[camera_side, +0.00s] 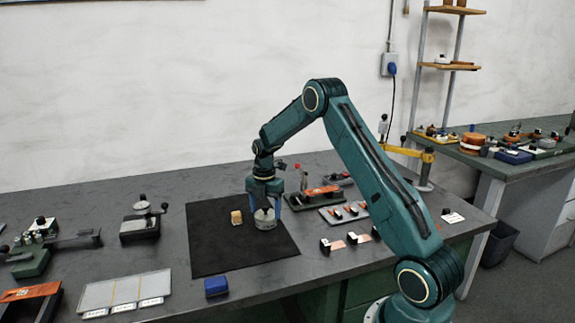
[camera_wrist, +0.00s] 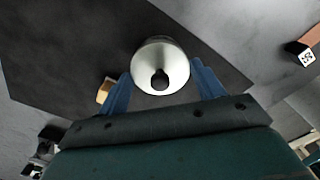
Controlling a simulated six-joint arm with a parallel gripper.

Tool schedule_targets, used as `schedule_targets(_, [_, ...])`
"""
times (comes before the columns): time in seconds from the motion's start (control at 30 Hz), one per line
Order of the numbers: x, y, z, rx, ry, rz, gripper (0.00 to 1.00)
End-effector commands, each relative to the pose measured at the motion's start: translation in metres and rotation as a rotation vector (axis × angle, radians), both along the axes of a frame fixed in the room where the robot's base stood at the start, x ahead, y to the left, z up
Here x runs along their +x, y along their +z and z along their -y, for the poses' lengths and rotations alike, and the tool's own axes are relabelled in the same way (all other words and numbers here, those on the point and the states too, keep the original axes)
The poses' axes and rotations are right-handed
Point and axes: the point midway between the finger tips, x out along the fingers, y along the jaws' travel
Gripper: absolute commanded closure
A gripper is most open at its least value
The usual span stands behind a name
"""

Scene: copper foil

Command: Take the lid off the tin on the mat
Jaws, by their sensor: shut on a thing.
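The tin (camera_side: 266,223) stands upright on the black mat (camera_side: 215,255), near the mat's right side. Its round pale lid (camera_wrist: 160,52) with a dark knob (camera_wrist: 159,79) shows from above in the wrist view and hides the body below. My gripper (camera_side: 264,206) points straight down over the tin. Its blue fingers stand on both sides of the lid, shut on it. The side view does not show a clear gap between lid and tin.
A small tan block (camera_side: 236,217) sits on the mat just left of the tin. A blue block (camera_side: 216,287) lies off the mat's front edge. A tray with an orange tool (camera_side: 318,193) is to the right. The mat's front left is clear.

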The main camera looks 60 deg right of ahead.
Motion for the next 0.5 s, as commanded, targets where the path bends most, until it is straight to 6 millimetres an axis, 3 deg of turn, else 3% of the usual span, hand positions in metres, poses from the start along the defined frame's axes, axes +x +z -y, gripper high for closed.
schedule_targets(0.27, [0.001, 0.036, 0.001, -0.003, 0.0, 0.005, 0.54])
schedule_targets(0.5, [0.001, 0.085, 0.0, -0.004, 0.0, 0.006, 0.54])
